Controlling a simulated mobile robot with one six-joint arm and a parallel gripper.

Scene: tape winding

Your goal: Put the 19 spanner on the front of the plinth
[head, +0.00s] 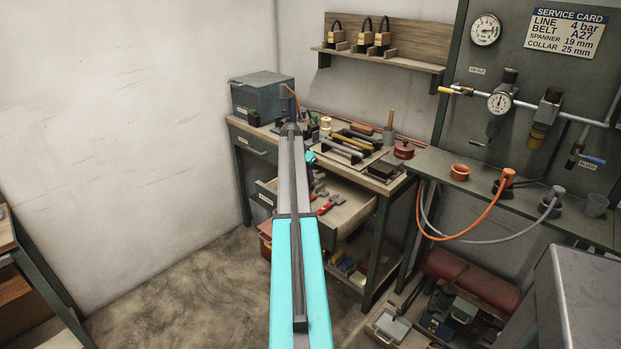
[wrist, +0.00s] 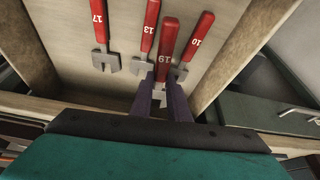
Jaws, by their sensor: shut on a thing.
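The 19 spanner (wrist: 169,40) has a red handle with a white 19 and a grey head. My gripper (wrist: 163,80) is shut on it near the head in the wrist view. It looks larger and nearer than the spanners beside it, over the open drawer (wrist: 125,42); I cannot tell how far it is raised. In the head view my arm hides much of the drawer (head: 352,212), and the grip cannot be made out. I cannot pick out the plinth with certainty.
The 17 spanner (wrist: 100,30), 13 spanner (wrist: 147,30) and 10 spanner (wrist: 195,40) lie in the drawer, close around my gripper. The bench above holds tools and a red pot (head: 403,150). A service card (head: 565,30) reads spanner 19 mm. Open floor (head: 190,290) lies left.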

